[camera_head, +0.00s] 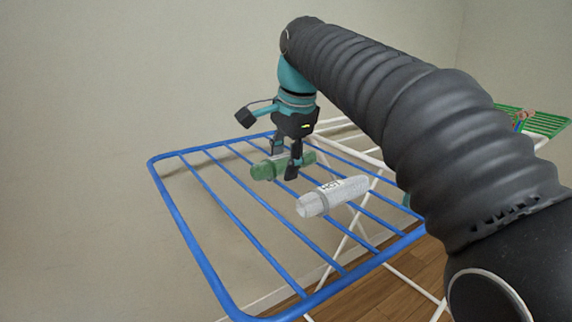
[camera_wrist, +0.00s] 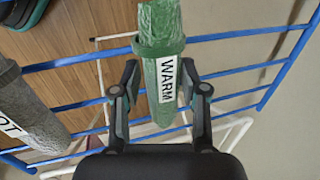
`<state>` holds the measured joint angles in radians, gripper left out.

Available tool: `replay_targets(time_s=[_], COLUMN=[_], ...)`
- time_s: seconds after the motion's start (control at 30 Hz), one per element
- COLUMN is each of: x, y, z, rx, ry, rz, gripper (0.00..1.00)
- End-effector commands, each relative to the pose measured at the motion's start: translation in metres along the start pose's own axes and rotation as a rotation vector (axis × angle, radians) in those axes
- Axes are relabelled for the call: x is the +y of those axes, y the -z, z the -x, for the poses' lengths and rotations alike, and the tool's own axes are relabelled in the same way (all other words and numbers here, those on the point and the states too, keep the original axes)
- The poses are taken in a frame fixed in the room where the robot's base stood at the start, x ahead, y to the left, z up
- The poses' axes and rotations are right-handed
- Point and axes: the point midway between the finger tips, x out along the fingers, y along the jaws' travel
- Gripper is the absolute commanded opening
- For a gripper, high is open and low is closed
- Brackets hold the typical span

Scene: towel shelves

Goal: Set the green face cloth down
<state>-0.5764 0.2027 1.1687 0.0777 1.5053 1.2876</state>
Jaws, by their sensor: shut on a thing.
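The green face cloth (camera_head: 264,170) is a rolled bundle with a darker green band, over the far part of the blue drying rack (camera_head: 195,243). In the wrist view the green roll (camera_wrist: 160,35) carries a white label reading "WARM". My gripper (camera_head: 285,164) points down with one finger on each side of the roll. In the wrist view the gripper (camera_wrist: 160,88) is shut on it, near the label. The roll is at or just above the bars; I cannot tell whether it touches them.
A grey rolled cloth (camera_head: 333,196) with a white label lies on the rack nearby; it also shows in the wrist view (camera_wrist: 30,122). Bare bars lie at the left and front. A wall (camera_head: 90,100) stands behind. A green rack (camera_head: 540,121) is at the far right.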

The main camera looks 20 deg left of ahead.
Motion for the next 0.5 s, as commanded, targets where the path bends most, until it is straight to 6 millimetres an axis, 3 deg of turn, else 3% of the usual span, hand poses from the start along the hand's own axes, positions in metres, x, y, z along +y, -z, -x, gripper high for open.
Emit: replay_targets(time_s=[0.27, 0.3, 0.37, 0.5], x=[0.0008, 0.0006, 0.0006, 0.0006], y=[0.0002, 0.0002, 0.0002, 0.0003], z=[-0.0022, -0.0018, -0.0016, -0.0016], rx=[0.0, 0.0, 0.0, 0.0], ry=[0.0, -0.001, -0.001, -0.001], rz=[0.0, 0.0, 0.0, 0.0], gripper=[0.07, 0.51, 0.66, 0.68])
